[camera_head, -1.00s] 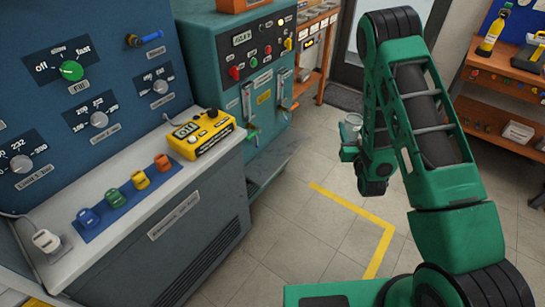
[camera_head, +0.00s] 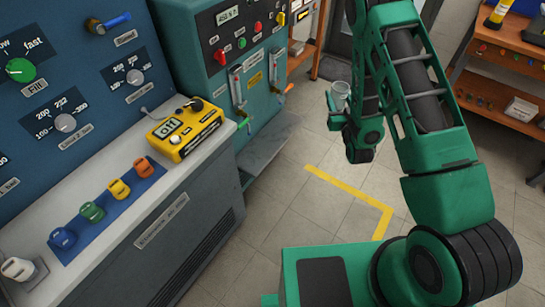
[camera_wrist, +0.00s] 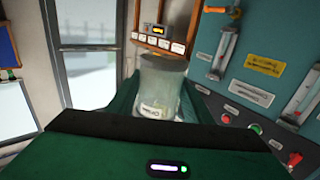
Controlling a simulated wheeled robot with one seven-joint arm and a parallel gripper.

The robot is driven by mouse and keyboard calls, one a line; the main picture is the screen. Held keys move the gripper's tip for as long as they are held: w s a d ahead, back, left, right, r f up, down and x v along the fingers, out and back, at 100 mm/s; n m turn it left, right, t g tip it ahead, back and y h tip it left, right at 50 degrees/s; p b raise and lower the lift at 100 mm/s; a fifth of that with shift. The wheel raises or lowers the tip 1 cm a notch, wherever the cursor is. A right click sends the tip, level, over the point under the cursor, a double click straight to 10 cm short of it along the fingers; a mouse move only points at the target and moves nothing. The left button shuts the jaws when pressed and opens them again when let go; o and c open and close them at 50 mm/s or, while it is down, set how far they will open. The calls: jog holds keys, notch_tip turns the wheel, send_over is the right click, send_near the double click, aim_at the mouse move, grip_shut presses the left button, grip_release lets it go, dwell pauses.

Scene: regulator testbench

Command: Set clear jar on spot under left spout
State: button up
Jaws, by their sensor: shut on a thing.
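A clear jar (camera_head: 340,90) stands upright in my gripper (camera_head: 338,112), held in the air over the floor to the right of the teal machine (camera_head: 200,100). In the wrist view the clear jar (camera_wrist: 162,82) sits between the green fingers of my gripper (camera_wrist: 163,108), and its lower part is hidden by the gripper body. My gripper is shut on it.
The teal machine's front has levers (camera_head: 238,95) and buttons. A wooden shelf (camera_head: 505,90) stands at the right. The tiled floor with a yellow line (camera_head: 350,190) is clear.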

jog(key=s+a+f+n+g+y, duration=0.25)
jog(key=a+f+y, duration=0.25)
jog(key=a+f, duration=0.8)
jog(key=s+a+f+n+g+y, duration=0.1)
jog(key=a+f+n+y, duration=0.3)
jog(key=a+f, duration=0.9)
jog(key=shift+t, duration=0.25)
jog(key=shift+w+a+f, duration=0.5)
jog(key=shift+w+a, duration=0.15)
jog(key=shift+w, duration=0.15)
jog(key=shift+w+a+f, duration=0.45)
jog(key=shift+w+a, duration=0.25)
jog(key=shift+w, duration=0.05)
jog(key=shift+w+a+f, duration=0.5)
jog(key=shift+w+a, duration=0.15)
jog(key=shift+w, duration=0.15)
jog(key=shift+w+a+f, duration=0.25)
jog(key=shift+w+a, duration=0.2)
jog(key=shift+a, duration=0.15)
jog(key=shift+w+a+f, duration=0.2)
jog(key=shift+w+a, duration=0.25)
jog(key=shift+a, duration=0.15)
jog(key=shift+f, duration=0.3)
jog(key=o, duration=1.2)
jog(key=shift+s+d, duration=0.1)
